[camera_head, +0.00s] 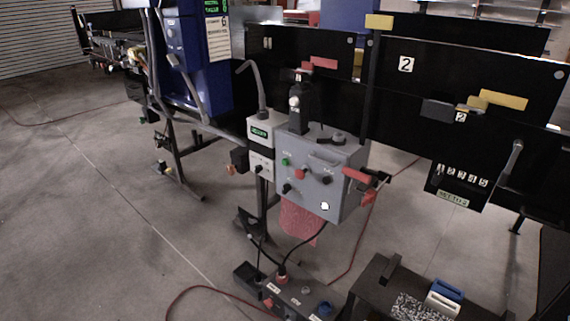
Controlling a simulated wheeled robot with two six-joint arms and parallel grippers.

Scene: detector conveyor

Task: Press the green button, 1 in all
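The green button (285,161) is small and round. It sits at the upper left of the front face of a grey control box (335,190), near the middle of the head view. The button is in plain sight with nothing in front of it. I cannot tell from here whether it is pressed in. A red button (301,174) is just to its lower right, and a black knob (287,188) is below it. Neither of my grippers shows in this view.
A white box (261,145) with a green display adjoins the grey box on the left. Black conveyor panels (465,85) stand behind. A low black box (300,297) with cables and a dark stand (375,292) are in front. Bare concrete floor (90,220) lies to the left.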

